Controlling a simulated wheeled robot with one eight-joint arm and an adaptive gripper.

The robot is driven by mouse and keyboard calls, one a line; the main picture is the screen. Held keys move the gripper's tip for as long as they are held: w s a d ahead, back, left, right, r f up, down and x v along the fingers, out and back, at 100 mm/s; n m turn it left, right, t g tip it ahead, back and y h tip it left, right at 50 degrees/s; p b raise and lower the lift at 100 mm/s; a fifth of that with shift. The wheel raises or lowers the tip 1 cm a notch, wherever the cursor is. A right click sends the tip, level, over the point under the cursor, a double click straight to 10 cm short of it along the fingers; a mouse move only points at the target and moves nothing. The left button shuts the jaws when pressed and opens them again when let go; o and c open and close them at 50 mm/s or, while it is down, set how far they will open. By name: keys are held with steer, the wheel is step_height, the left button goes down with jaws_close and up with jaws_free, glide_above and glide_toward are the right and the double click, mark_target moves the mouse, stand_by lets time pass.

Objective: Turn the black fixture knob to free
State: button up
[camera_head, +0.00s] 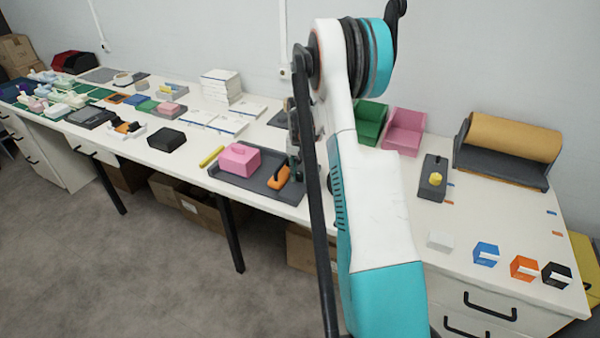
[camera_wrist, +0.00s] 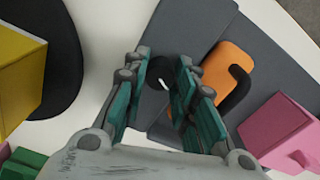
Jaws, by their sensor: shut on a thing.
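The black knob (camera_wrist: 160,73) is round with a small white mark, and it sits on a dark grey surface in the wrist view. My gripper (camera_wrist: 166,84) has its teal-padded fingers on either side of the knob and is shut on it. The fingers hide the knob's sides, so I cannot tell its exact turn. In the head view my arm hides the knob and most of my gripper (camera_head: 296,166).
Beside the gripper lies an orange piece with a black handle (camera_wrist: 226,75). A pink box (camera_wrist: 280,132) is near it, on the dark tray (camera_head: 232,179) in the head view. A yellow block (camera_wrist: 20,72) is at left. Green (camera_head: 369,124) and pink (camera_head: 404,130) bins stand behind.

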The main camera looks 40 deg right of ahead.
mark_target(300, 174)
steer(key=n, duration=0.5)
steer(key=shift+n, duration=0.3)
stand_by(0.4)
steer(key=o, duration=1.1)
step_height(300, 174, up, 12)
steer(key=shift+r, duration=0.1)
